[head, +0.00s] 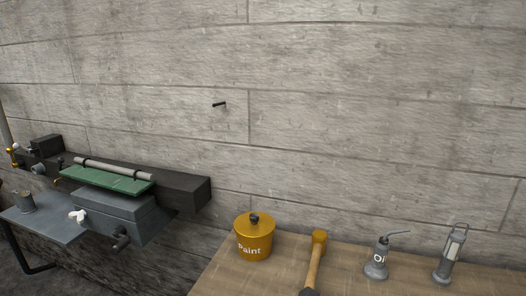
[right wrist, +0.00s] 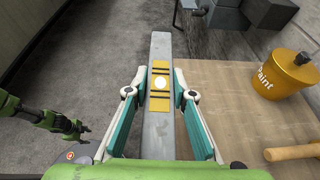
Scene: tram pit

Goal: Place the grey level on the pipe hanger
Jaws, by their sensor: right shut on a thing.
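The grey level (right wrist: 159,128) is a long flat bar with a yellow middle section and a white round spot. In the right wrist view it lies between the fingers of my right gripper (right wrist: 160,75), which is shut on it. It reaches out past the fingertips. The head view does not show the level or either gripper. A short dark peg (head: 219,104) sticks out of the bare concrete wall; it looks like the pipe hanger, and nothing hangs on it. A green and black part of my left arm (right wrist: 40,116) shows at the left of the wrist view; its jaws cannot be made out.
A wooden bench (head: 215,280) holds an orange paint pot (head: 254,240), a mallet (head: 316,258), an oil can (head: 376,265) and a lantern (head: 446,262). At left a dark machine (head: 185,187) stands against the wall beside a grey side table (head: 50,226). The wall around the peg is clear.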

